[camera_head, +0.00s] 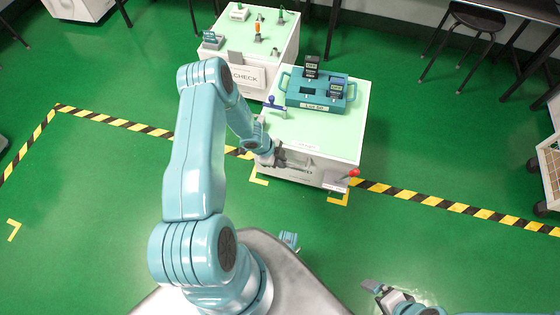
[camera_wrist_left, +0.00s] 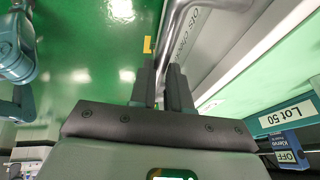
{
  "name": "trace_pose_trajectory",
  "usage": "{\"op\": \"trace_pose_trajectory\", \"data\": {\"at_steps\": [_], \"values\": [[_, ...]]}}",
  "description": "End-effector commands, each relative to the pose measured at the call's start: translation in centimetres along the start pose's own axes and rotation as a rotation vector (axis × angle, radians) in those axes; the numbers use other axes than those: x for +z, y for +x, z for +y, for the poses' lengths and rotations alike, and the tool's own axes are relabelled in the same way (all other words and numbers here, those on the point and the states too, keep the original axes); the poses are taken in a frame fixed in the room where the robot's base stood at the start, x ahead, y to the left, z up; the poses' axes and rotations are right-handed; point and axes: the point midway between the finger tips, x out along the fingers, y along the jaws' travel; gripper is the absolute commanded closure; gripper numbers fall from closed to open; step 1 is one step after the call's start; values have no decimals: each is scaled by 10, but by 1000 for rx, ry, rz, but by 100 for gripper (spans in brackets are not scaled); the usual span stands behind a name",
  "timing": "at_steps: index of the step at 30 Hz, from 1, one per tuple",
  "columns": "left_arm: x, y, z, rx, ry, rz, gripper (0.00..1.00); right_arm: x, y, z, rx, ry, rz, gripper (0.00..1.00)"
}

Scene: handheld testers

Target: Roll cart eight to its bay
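A white cart (camera_head: 335,135) with a pale green top stands right of centre in the head view. No number eight is readable on it. A metal handle (camera_head: 302,162) runs along its near side, and it also shows in the left wrist view (camera_wrist_left: 178,28). My left gripper (camera_head: 277,160) is at the handle's left part. In the wrist view its two fingers (camera_wrist_left: 161,85) are close together with the bar between them. My right gripper (camera_head: 373,287) is low in the head view, away from the cart; its finger gap is unclear.
A teal tray (camera_head: 317,105) labelled Lot 50 with dark testers (camera_head: 312,67) stands on the cart. Another white cart (camera_head: 275,45) marked CHECK is close behind, left. Yellow corner marks (camera_head: 338,199) lie at the cart's near side. Striped tape (camera_head: 450,206) crosses the open green floor.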

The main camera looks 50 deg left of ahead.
Motion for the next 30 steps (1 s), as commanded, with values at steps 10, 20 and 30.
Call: {"op": "trace_pose_trajectory", "data": {"at_steps": [10,20,30], "values": [[1,0,7,10,-4,-2,58,0,0,0,0,0,0,0],[-1,-46,5,6,-4,-3,58,0,-20,-7,0,0,0,0],[-1,-134,4,9,-5,-3,58,1,-61,-22,0,0,0,0]]}}
